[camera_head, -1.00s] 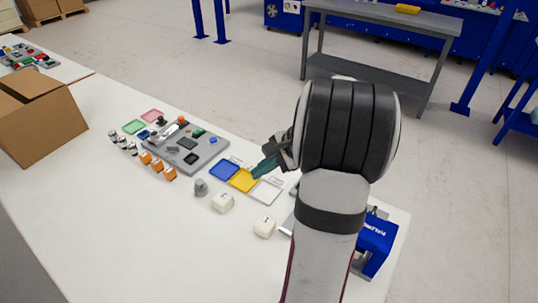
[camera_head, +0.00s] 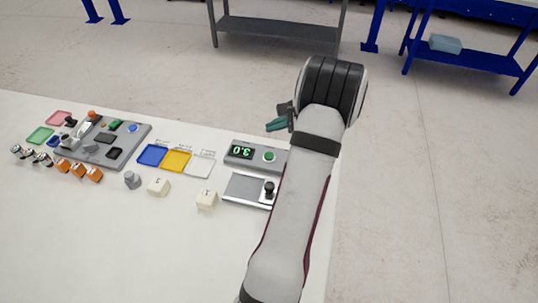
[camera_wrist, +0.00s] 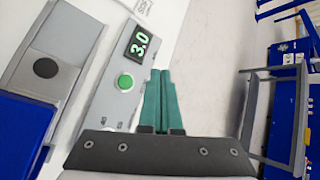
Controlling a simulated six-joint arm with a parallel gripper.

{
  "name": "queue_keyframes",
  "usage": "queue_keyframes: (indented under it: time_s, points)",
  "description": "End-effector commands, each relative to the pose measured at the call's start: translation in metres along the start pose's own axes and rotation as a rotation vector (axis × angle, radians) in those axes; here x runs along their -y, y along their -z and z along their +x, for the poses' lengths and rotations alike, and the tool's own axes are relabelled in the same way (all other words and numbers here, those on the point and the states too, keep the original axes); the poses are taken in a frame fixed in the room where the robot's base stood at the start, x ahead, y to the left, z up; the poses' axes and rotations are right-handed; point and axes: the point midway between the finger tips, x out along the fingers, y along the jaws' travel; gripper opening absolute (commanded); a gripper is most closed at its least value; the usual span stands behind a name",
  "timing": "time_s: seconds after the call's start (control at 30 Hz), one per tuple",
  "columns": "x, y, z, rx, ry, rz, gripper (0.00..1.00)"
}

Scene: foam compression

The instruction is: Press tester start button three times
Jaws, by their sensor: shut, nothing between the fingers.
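The grey tester panel (camera_head: 231,160) is at the right end of the white table, with a lit display (camera_head: 242,151) and a round green button (camera_head: 269,156). In the wrist view the display (camera_wrist: 139,44) reads 3.0, turned sideways, and the green button (camera_wrist: 125,82) is in plain sight. My gripper (camera_head: 272,125) has teal fingers pressed together with nothing between them. In the wrist view my gripper's fingertips (camera_wrist: 161,72) appear just right of the button and do not cover it. I cannot tell their height above the panel.
A grey plate with a black knob (camera_head: 269,187) lies in front of the panel, partly behind my arm. A blue machine (camera_wrist: 22,130) is at the wrist view's lower left.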

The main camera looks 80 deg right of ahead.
Motion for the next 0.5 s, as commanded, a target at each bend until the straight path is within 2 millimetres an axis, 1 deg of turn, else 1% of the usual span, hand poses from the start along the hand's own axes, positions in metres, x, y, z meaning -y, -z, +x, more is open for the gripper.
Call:
queue_keyframes:
  time_s: [0.17,0.5]
  points:
    - [-0.006,0.005,0.009,0.002,-0.003,0.002,0.0]
    - [-0.032,0.031,0.043,0.001,-0.003,0.001,0.0]
